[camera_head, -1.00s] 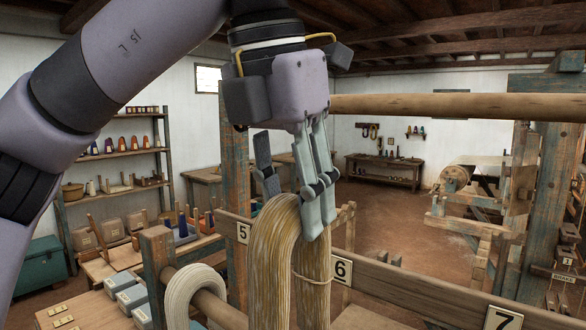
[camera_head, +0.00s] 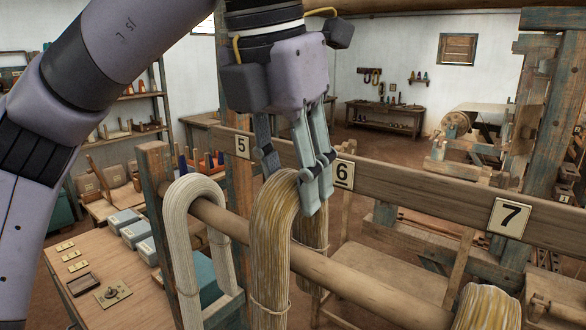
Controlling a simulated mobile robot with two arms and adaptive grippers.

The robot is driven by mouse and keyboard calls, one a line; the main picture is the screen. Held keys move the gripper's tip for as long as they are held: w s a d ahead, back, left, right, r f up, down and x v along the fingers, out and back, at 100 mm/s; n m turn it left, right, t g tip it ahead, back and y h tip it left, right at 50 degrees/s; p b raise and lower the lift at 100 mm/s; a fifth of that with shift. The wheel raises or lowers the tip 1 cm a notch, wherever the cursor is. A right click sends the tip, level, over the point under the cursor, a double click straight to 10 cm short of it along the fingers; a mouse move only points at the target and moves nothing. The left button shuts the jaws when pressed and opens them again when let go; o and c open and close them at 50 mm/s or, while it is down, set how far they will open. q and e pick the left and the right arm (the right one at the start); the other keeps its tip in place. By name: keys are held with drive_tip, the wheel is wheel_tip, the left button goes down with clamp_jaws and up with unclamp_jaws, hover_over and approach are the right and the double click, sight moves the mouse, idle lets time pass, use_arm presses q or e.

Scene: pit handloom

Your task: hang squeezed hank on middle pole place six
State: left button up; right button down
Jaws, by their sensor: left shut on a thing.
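The squeezed hank (camera_head: 271,255), wet-looking yellow-brown yarn, is an upside-down U in the middle of the head view. My left gripper (camera_head: 312,205) is shut on its top from above. The near leg hangs in front of the middle pole (camera_head: 365,289); the far leg (camera_head: 312,232) shows behind it, so the hank straddles the pole. Its top is above the pole; the gripper hides whether its inside touches. The number 6 plate (camera_head: 342,174) is on the rail just behind, right of the fingers. My right gripper is not in view.
A white hank (camera_head: 180,235) hangs on the pole at left, near the end post (camera_head: 155,190). Another yellow-brown hank (camera_head: 487,308) is at lower right. Plates 5 (camera_head: 243,147) and 7 (camera_head: 509,217) mark the rail (camera_head: 420,195). Bare pole lies between the two yellow-brown hanks.

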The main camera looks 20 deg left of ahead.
use_arm(q)
drive_tip(key=shift+s+a+b+x, duration=0.1)
drive_tip(key=shift+s+b+x, duration=0.1)
drive_tip(key=shift+b+x, duration=0.55)
drive_tip(key=shift+s+a+b+x, duration=0.15)
drive_tip(key=shift+b+x, duration=0.35)
drive_tip(key=shift+x, duration=0.4)
drive_tip(key=shift+s+d+b+x, duration=0.1)
drive_tip(key=shift+s+b+x, duration=0.1)
drive_tip(key=shift+b+x, duration=0.55)
drive_tip(key=shift+f, duration=0.2)
drive_tip(key=o, duration=1.1)
drive_tip(key=shift+o, duration=0.6)
drive_tip(key=o, duration=0.3)
